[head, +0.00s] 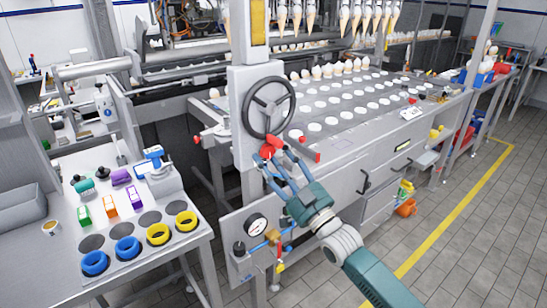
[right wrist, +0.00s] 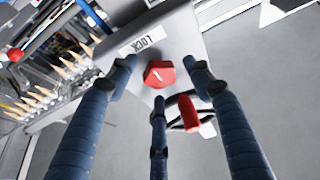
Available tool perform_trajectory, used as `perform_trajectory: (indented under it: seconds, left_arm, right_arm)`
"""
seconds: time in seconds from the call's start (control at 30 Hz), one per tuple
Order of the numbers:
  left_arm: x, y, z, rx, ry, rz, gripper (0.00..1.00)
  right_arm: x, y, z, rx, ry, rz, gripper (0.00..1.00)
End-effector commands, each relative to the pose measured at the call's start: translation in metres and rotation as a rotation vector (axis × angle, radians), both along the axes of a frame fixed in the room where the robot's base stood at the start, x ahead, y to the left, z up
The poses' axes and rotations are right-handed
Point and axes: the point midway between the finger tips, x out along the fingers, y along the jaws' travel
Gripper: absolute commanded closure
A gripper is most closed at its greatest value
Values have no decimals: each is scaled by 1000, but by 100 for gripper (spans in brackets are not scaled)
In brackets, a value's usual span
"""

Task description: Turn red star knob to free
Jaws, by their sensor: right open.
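The red star knob (right wrist: 158,74) sits on a grey plate in the right wrist view. A short white mark shows on its face, and a label (right wrist: 140,42) reading LOCK, upside down, is beside it. My right gripper (right wrist: 160,84) is open, with its three blue fingers spread around the knob. I cannot tell whether any finger touches it. In the head view my right gripper (head: 268,160) reaches up to red parts (head: 270,145) just below the black handwheel (head: 269,107); the fingers partly cover them. My left gripper is not in view.
A red handle (right wrist: 188,113) stands out close to the fingers in the right wrist view. A panel with a gauge (head: 256,225) and small valves is below. A bench (head: 60,270) with coloured rings is at left.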

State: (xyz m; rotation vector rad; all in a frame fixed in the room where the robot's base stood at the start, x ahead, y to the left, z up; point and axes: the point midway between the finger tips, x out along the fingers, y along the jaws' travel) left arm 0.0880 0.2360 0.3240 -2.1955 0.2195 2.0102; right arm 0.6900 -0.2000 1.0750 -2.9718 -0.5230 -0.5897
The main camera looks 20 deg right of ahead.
Motion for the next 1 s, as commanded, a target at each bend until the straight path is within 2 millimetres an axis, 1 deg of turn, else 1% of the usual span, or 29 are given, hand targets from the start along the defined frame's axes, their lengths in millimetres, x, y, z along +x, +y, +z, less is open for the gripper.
perform_trajectory:
  seconds: [0.1,0.27,0.3,0.33,0.67,0.87,1.0]
  left_arm:
    - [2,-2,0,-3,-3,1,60]
    - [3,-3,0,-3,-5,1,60]
    - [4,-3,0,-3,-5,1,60]
    - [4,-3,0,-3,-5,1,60]
    - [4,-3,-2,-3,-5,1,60]
    - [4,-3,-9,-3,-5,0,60]
    - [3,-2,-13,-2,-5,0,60]
  right_arm:
    - [0,0,0,0,0,0,49]
    - [0,0,0,0,0,0,81]
    - [0,0,0,0,-1,0,89]
    - [0,0,0,0,-1,0,94]
    - [0,0,0,-34,-15,1,94]
    - [0,-2,0,-135,-51,0,94]
    - [0,-3,0,-243,-91,0,94]
